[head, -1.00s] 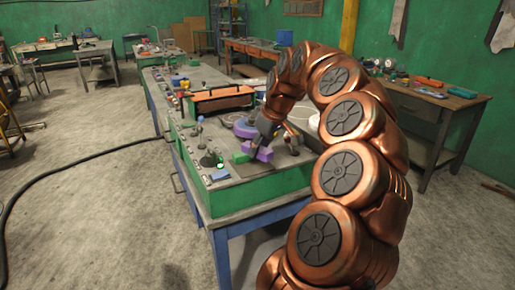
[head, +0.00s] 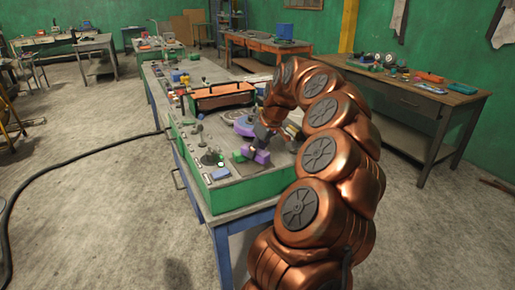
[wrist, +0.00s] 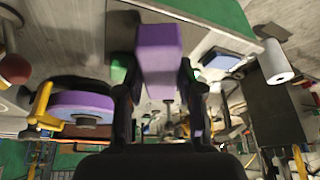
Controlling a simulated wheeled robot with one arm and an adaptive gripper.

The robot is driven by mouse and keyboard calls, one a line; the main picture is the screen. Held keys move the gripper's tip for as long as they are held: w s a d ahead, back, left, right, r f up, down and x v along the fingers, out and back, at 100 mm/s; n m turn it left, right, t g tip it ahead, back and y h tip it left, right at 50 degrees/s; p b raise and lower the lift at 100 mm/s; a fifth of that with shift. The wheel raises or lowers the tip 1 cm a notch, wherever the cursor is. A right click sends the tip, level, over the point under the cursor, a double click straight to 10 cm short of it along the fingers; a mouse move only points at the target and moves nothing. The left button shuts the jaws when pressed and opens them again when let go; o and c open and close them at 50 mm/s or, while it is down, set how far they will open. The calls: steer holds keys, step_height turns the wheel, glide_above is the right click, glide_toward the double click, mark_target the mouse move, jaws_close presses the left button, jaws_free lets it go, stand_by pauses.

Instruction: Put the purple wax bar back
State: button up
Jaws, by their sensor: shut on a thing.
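The purple wax bar (head: 262,157) is between the fingers of my gripper (head: 257,150), above the near part of the green-edged bench (head: 245,194). In the wrist view the bar (wrist: 158,52) stands out between the two dark fingers of my gripper (wrist: 156,84), which are shut on it. A green block (head: 238,157) shows just left of the bar in the head view; part of it is hidden. In the wrist view a small green patch (wrist: 118,68) shows beside the left finger. I cannot tell whether the bar touches the bench top.
A purple wheel (head: 244,124) sits behind my gripper. Left of the bar are a small blue block (head: 221,173) and upright knobs (head: 199,130). An orange-topped rack (head: 222,93) stands farther back. The bench's near right top is mostly bare.

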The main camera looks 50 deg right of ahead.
steer(key=shift+f+b, duration=0.55)
steer(key=shift+f, duration=0.05)
steer(key=o, duration=1.2)
steer(key=shift+c, duration=0.2)
steer(key=shift+r, duration=0.15)
steer(key=shift+r+p, duration=0.5)
steer(key=shift+p, duration=0.1)
steer(key=shift+s+r+b, duration=0.2)
steer(key=shift+r+b, duration=0.15)
steer(key=b+v, duration=0.2)
steer(key=v, duration=0.9)
steer(key=shift+a, duration=0.1)
